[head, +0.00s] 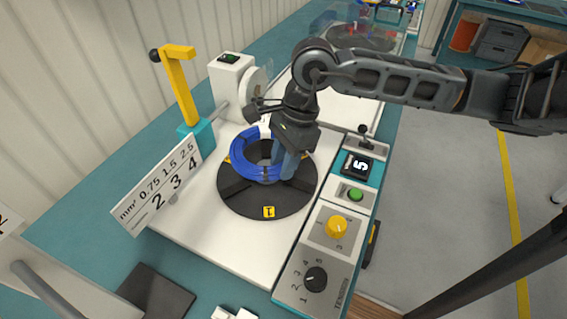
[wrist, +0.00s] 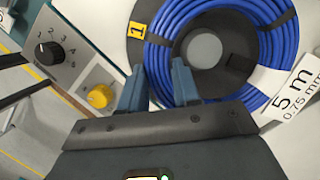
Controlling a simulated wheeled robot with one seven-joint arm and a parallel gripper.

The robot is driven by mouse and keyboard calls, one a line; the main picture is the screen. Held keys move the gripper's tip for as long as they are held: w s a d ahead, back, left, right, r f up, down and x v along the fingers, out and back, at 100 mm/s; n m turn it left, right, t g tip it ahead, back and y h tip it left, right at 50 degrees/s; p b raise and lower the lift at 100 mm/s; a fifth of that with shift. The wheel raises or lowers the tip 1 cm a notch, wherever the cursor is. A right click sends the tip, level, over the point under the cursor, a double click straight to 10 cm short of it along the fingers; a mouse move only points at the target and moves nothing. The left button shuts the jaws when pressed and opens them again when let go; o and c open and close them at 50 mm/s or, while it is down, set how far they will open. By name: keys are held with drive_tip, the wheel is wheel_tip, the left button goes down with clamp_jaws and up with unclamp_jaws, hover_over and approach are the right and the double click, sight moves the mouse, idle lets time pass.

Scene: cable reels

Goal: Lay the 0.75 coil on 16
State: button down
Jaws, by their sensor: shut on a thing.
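The blue coil (head: 243,166) lies on a black round plate (head: 265,206) bearing a yellow tag marked 1. In the wrist view the blue coil (wrist: 155,45) has dark bands around it and a white label (wrist: 296,92) reading 5 m, 0.75 mm. My gripper (head: 284,166) is over the coil's right side in the head view. In the wrist view my gripper (wrist: 159,84) has one blue-grey finger outside the ring and one inside, shut on the coil's band. The coil appears flat on the plate. No place marked 16 can be made out.
A control panel with a yellow knob (head: 337,227), a black knob (head: 315,278), a green button (head: 355,194) and a display reading 5 (head: 359,166) stands right of the plate. A yellow crank arm (head: 179,85) and a scale sign (head: 158,187) stand at left.

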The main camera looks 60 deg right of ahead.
drive_tip(key=shift+r, duration=0.15)
wheel_tip(320, 180, up, 10)
drive_tip(key=p, duration=0.2)
drive_tip(key=shift+p, duration=0.35)
idle(0.4)
